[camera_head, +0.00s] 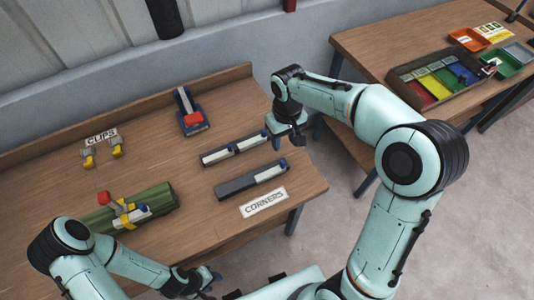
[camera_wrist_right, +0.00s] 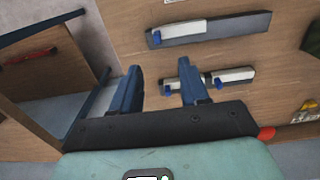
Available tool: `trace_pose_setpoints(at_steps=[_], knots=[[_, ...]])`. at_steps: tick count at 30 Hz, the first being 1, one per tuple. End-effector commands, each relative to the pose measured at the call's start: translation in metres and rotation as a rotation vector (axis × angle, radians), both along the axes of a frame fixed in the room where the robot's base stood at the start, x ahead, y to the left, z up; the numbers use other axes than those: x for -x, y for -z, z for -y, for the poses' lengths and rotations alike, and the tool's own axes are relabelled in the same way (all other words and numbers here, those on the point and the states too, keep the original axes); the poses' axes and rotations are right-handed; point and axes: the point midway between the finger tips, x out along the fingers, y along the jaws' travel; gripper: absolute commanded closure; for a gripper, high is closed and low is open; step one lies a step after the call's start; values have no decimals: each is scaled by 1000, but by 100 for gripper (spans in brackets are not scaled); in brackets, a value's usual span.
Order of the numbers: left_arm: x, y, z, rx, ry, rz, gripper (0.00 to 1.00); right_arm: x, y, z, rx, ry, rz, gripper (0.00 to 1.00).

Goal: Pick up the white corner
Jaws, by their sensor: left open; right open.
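White corner pieces with blue ends sit in dark grey holders on the wooden table. Two are in the back holder: the left white corner (camera_head: 216,156) and the right white corner (camera_head: 252,140). Another white corner (camera_head: 270,173) is in the front holder (camera_head: 236,185). My right gripper (camera_head: 287,137) is open and empty, just right of the back holder. In the right wrist view, its fingers (camera_wrist_right: 160,92) point toward the holders, with one white corner (camera_wrist_right: 234,75) beyond the right finger. My left gripper (camera_head: 199,279) is open and empty near the front edge, partly cut off.
A "CORNERS" label (camera_head: 264,203) lies near the table's right edge. A green part with a red-handled clamp (camera_head: 116,206) and a white piece lies at left. Yellow clips (camera_head: 103,153) and a blue-red tool (camera_head: 190,112) stand behind. A second table (camera_head: 374,45) holds colored trays.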

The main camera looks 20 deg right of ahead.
Motion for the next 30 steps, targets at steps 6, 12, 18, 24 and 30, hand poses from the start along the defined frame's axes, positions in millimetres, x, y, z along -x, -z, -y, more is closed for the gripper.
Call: trace_pose_setpoints(at_steps=[6, 12, 18, 24, 30], knots=[[5, 5, 0, 0, -1, -8, 57, 2, 25, 0, 1, 0, -7, 55], [9, 9, 0, 0, 0, -11, 57, 2, 64, 0, 0, -1, -6, 55], [9, 10, 0, 0, 0, -11, 57, 1, 82, 0, 0, -1, -2, 55], [7, 7, 0, 0, 0, -9, 57, 0, 102, 5, 0, 1, -6, 55], [6, 6, 0, 0, -1, -8, 57, -1, 130, 7, 0, 0, -4, 55]])
